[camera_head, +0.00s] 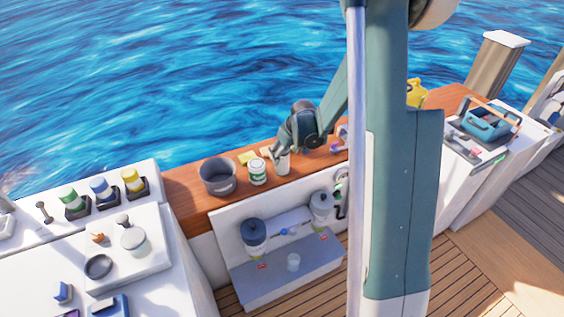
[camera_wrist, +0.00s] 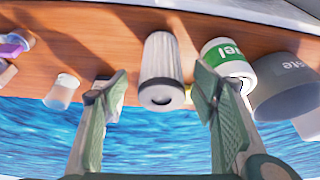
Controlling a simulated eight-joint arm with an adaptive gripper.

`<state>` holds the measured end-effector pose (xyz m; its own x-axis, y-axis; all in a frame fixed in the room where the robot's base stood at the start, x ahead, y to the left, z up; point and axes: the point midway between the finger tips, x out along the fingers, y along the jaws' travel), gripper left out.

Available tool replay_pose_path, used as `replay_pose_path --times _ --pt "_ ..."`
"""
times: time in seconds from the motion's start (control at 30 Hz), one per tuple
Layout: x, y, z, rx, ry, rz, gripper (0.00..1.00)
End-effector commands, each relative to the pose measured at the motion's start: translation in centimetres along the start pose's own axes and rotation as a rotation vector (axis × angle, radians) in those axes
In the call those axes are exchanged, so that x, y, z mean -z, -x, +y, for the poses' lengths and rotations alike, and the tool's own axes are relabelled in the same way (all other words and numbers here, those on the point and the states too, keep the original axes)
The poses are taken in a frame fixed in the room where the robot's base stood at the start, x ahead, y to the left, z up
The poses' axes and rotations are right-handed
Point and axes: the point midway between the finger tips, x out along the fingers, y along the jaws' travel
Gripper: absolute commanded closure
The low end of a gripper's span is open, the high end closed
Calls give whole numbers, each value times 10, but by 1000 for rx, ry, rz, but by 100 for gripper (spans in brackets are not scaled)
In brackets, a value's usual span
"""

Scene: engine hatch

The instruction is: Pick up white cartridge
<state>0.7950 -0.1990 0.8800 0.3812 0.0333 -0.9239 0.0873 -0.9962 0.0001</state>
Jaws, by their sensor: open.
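The white cartridge (camera_wrist: 161,62), a pale ribbed cylinder with a dark hole in its near end, stands on the wooden ledge in the wrist view. In the head view, the cartridge (camera_head: 283,164) is partly covered by my gripper (camera_head: 279,153). My gripper (camera_wrist: 160,80) is open in the wrist view, with one green finger on each side of the cartridge. Gaps show between the fingers and the cartridge. I cannot tell how far the fingertips reach along its sides.
A white can with a green label (camera_head: 257,171) stands left of the cartridge, close to my right-hand finger in the wrist view. A grey waste bin (camera_head: 218,178) stands beyond it. A small translucent cup (camera_wrist: 62,92) is on the other side. Yellow cloths (camera_head: 247,158) lie behind.

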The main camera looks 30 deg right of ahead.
Motion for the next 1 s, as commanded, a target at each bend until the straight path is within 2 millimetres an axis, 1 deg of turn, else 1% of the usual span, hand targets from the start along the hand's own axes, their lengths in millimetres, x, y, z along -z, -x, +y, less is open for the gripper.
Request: replay_pose_path --times 0.13,0.27,0.7,0.83,1.0 --pt "0 -2 0 0 0 0 42" --pt "0 -9 -1 0 0 0 42" --pt "1 -47 -2 0 0 0 42" --pt "1 -51 -2 0 0 0 42" --pt "1 -52 -2 0 0 0 42"
